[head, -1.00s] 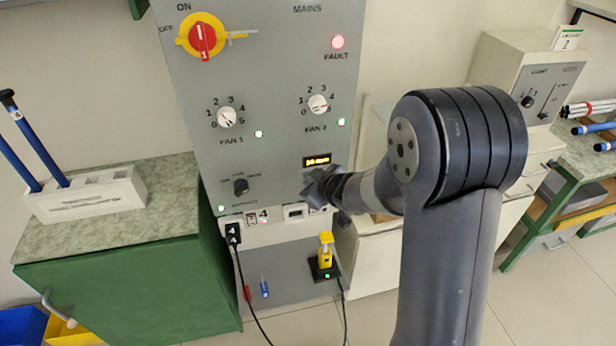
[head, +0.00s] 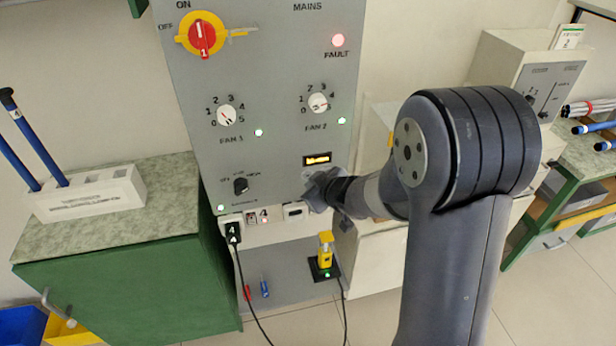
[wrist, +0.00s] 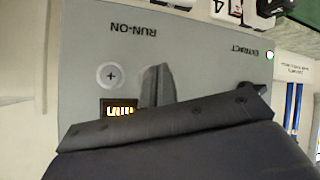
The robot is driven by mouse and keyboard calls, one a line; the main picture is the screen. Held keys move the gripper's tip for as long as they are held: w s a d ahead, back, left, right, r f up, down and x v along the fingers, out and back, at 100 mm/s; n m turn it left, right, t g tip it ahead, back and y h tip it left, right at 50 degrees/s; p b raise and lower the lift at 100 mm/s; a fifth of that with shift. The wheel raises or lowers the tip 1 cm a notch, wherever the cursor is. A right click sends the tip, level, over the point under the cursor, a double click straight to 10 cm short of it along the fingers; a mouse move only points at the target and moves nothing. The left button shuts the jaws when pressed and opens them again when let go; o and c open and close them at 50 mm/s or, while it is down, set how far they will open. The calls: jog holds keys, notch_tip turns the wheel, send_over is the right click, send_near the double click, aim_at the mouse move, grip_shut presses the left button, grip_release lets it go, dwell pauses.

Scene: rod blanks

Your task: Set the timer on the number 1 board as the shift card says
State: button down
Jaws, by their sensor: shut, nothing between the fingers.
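The grey number 1 board (head: 270,80) stands upright in the head view, with a red and yellow rotary switch marked 1 (head: 202,36). Its small lit timer display (head: 317,159) shows amber characters too small to read. In the wrist view, which is upside down, the display (wrist: 118,109) is partly covered by my gripper. A round plus button (wrist: 111,75) lies beside it under the RUN-ON label (wrist: 133,28). My gripper (wrist: 158,72) is shut and empty, close in front of the panel beside the plus button; contact cannot be told. My gripper (head: 316,188) is just below the display in the head view. I cannot identify a shift card.
Fan 1 dial (head: 227,116), fan 2 dial (head: 318,103) and a black extract knob (head: 240,186) are on the same board. A black plug (head: 233,233) and a yellow device (head: 325,248) with cables sit below. A green bench (head: 110,260) stands left.

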jog(key=s, duration=0.2)
jog(key=s+d+b, duration=0.1)
jog(key=s, duration=0.1)
jog(key=shift+s+d, duration=0.2)
jog(key=shift+s, duration=0.2)
jog(key=shift+w, duration=0.1)
dwell(0.5)
jog(key=s+b, duration=0.1)
jog(key=s, duration=0.1)
jog(key=s+d, duration=0.1)
jog(key=s, duration=0.1)
jog(key=shift+b, duration=0.35)
jog(key=shift+w, duration=0.15)
dwell(0.4)
